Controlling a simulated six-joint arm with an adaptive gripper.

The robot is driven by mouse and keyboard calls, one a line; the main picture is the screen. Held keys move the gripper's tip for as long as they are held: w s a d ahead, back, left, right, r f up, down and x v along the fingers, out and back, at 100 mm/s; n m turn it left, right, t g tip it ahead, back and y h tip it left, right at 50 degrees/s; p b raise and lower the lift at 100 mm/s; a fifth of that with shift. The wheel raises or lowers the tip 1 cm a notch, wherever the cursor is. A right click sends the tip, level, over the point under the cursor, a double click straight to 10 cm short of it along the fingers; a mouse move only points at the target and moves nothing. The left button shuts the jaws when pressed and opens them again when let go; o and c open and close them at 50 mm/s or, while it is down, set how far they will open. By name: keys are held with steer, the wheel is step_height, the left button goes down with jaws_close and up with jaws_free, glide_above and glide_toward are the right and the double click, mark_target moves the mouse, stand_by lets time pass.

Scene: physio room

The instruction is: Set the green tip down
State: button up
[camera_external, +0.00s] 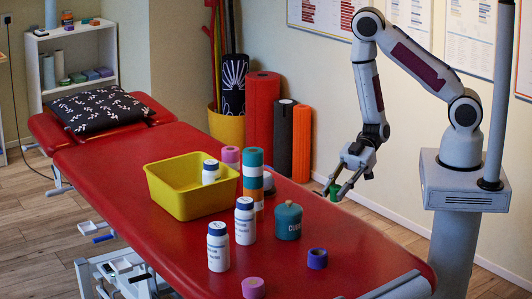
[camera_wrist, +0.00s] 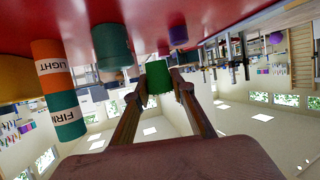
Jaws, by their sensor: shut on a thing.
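The green tip (camera_external: 334,192) is a small green cylinder held between the fingertips of my gripper (camera_external: 341,187). In the wrist view, which is upside down, my gripper (camera_wrist: 160,80) is shut on the green tip (camera_wrist: 158,76), with one finger on each side. The tip is held in the air, apart from the red treatment table (camera_external: 105,198), near the table's right edge in the external view. I cannot tell whether it is over the table top or just outside it.
On the table stand a yellow bin (camera_external: 177,197) with a white bottle, a stack of coloured cylinders (camera_external: 253,182), a teal jar (camera_external: 288,221), two white bottles (camera_external: 245,221), a purple roll (camera_external: 317,258) and a pink roll (camera_external: 253,288). The table's right front is mostly clear.

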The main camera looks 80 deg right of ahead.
steer(key=shift+f, duration=0.15)
stand_by(0.3)
glide_above(334, 230)
steer(key=shift+w+a+f, duration=0.1)
steer(key=shift+f, duration=1.3)
steer(key=shift+a+f, duration=0.1)
steer(key=shift+f, duration=1.25)
steer(key=shift+f, duration=0.1)
steer(key=shift+f, duration=1.8)
steer(key=shift+f, duration=0.15)
steer(key=o, duration=0.9)
steer(key=shift+d, duration=0.15)
steer(key=shift+s+v, duration=0.2)
steer(key=shift+v, duration=3.6)
